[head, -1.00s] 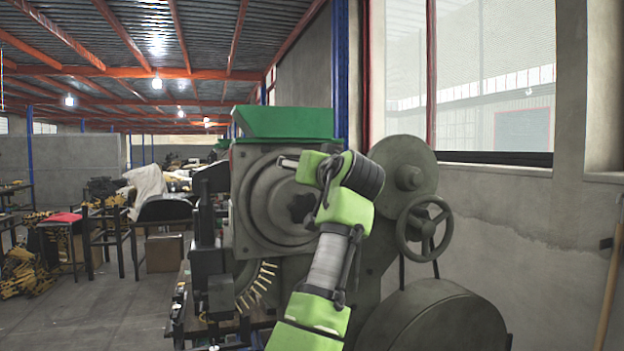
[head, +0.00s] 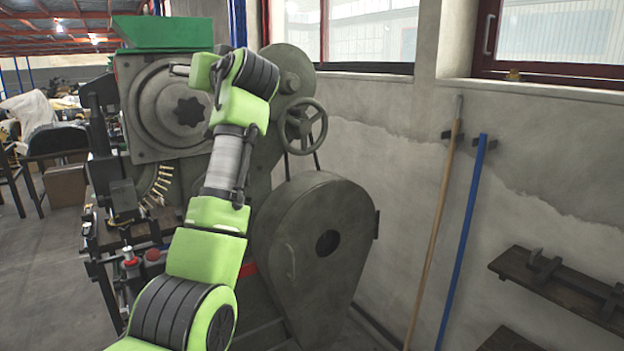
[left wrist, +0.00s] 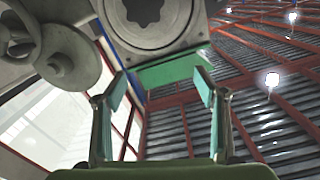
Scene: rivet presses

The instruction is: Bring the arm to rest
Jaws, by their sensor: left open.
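My left arm (head: 222,170) is green and grey and rises from the bottom of the head view in front of the rivet press (head: 150,130). Its wrist is bent towards the press's round face plate, and the gripper itself is mostly hidden behind the wrist. In the left wrist view my left gripper (left wrist: 162,88) is open, with its two fingers wide apart and nothing between them. The press's face plate (left wrist: 190,35) with its star-shaped hole and the green hopper (left wrist: 165,72) show beyond the fingers. My right gripper is not in view.
The press has a handwheel (head: 303,126) and a large belt guard (head: 312,240) to the right of my arm. A wooden pole (head: 436,220) and a blue pole (head: 463,240) lean on the wall. A dark shelf (head: 570,299) is at the lower right. Open floor (head: 50,250) lies at left.

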